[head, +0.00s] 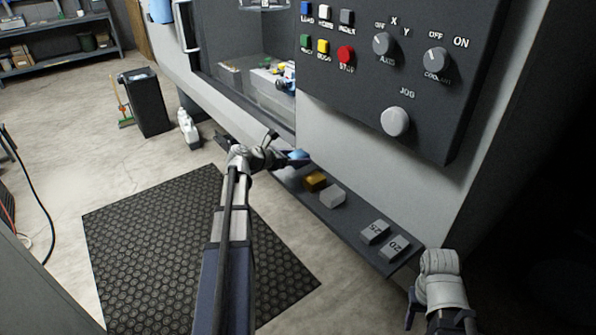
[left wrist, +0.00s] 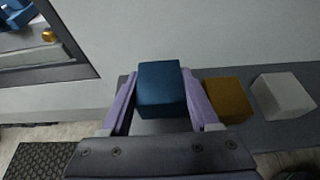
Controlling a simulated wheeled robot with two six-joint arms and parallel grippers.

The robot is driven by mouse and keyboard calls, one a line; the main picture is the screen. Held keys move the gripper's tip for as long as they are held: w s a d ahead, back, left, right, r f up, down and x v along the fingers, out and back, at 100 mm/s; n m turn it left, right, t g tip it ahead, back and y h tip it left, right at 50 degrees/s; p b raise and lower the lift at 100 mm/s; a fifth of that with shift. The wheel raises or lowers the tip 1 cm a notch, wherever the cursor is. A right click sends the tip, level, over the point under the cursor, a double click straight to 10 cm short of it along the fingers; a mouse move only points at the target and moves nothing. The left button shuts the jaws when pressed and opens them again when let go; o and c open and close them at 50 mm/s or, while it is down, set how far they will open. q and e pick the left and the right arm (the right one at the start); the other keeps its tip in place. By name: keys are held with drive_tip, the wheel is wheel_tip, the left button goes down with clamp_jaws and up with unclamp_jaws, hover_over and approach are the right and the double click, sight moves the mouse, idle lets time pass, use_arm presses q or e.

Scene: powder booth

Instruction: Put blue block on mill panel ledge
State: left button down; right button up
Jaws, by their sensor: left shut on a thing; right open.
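My left gripper (head: 294,158) is shut on the blue block (left wrist: 161,88); the block sits between its two fingers in the left wrist view. In the head view the block (head: 299,154) is small and partly hidden by the gripper. It is at the left end of the dark ledge (head: 352,218) below the mill's panel. I cannot tell whether the block touches the ledge. My right gripper (head: 436,312) is open at the bottom right, beside the ledge's near end, only partly in view.
A gold block (head: 316,181) and a white block (head: 333,197) stand on the ledge just right of the blue block. Two grey blocks marked 25 (head: 375,232) and 20 (head: 394,248) stand further along. The control panel (head: 385,70) overhangs above. A black mat (head: 160,245) lies on the floor.

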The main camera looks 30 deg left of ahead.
sight(298, 173)
use_arm(q)
drive_tip(key=shift+f+b, duration=1.95)
drive_tip(key=shift+r, duration=0.15)
drive_tip(key=c, duration=0.6)
unclamp_jaws()
drive_tip(key=shift+f, duration=0.25)
drive_tip(key=o, duration=0.5)
drive_tip(key=shift+r, duration=0.1)
